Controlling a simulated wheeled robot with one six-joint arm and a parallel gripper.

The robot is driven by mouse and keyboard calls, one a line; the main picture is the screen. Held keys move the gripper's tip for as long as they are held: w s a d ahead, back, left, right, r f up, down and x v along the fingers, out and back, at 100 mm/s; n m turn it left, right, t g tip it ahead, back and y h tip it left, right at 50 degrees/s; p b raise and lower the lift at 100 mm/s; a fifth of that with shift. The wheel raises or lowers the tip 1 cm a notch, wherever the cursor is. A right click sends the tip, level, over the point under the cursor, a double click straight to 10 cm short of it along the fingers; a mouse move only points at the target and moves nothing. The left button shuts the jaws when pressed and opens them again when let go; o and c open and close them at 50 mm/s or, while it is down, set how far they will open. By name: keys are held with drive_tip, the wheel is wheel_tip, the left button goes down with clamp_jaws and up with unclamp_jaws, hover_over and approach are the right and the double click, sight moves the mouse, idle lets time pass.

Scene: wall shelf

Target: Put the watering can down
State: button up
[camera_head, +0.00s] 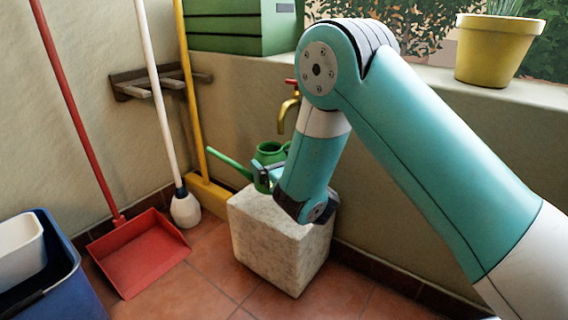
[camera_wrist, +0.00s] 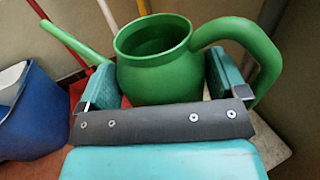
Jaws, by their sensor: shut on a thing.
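The green watering can (camera_head: 268,153) is above or on the pale stone block (camera_head: 262,240), below the brass tap; my arm hides part of it. Its long spout points left. In the wrist view the watering can (camera_wrist: 160,75) sits upright between my two teal fingers, spout to the left and handle to the right. My gripper (camera_head: 264,174) is shut on the can's body; it also shows in the wrist view (camera_wrist: 162,88). I cannot tell whether the can's base touches the block, as the base is hidden.
A brass tap (camera_head: 289,112) juts from the wall close behind the can. A yellow-handled broom (camera_head: 190,85), a white-handled mop or brush (camera_head: 155,85) and a red dustpan (camera_head: 138,252) stand to the left. A blue bucket (camera_head: 72,290) is at lower left. Some tiled floor is clear.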

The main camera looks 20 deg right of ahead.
sight(284, 155)
drive_tip(key=shift+w+d+r+p, duration=0.1)
drive_tip(key=shift+w+d+p, duration=0.6)
drive_tip(key=shift+p, duration=0.95)
drive_tip(key=shift+w+d+r+p, duration=0.1)
drive_tip(key=shift+w+d+p, duration=0.25)
drive_tip(key=shift+d+p, duration=0.9)
drive_tip(key=f+b, duration=0.4)
drive_tip(key=f, duration=0.1)
drive_tip(key=f+b, duration=0.1)
drive_tip(key=f, duration=0.1)
drive_tip(key=shift+a+f+b, duration=0.25)
drive_tip(key=shift+a+b, duration=0.15)
drive_tip(key=shift+w+d+p, duration=0.15)
drive_tip(key=shift+p, duration=0.35)
drive_tip(key=shift+f, duration=0.15)
drive_tip(key=o, duration=0.8)
drive_tip(key=shift+c, duration=0.2)
